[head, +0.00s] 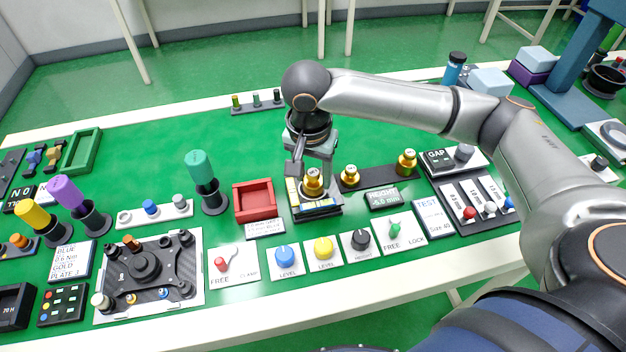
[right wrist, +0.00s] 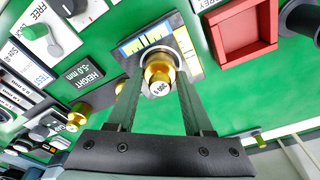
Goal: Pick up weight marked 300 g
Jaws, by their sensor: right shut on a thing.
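A gold weight (head: 313,182) stands on a small platform with blue and yellow marks (head: 318,210). My right gripper (head: 312,170) reaches down over it and is shut on it. In the right wrist view the same weight (right wrist: 159,74) sits between the two fingertips, its top label small and looking like 300 g. It appears over the pale round spot of the platform; I cannot tell whether it touches. Two other gold weights, a nearer one (head: 350,177) and a farther one (head: 407,163), stand on a dark strip to the right. My left gripper is not in view.
A red tray (head: 238,204) lies just left of the platform, with a green screwdriver (head: 201,168) upright beyond it. A height display (head: 383,198) is to the right. Knob panels (head: 286,258) line the front. Green table is clear behind the red tray.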

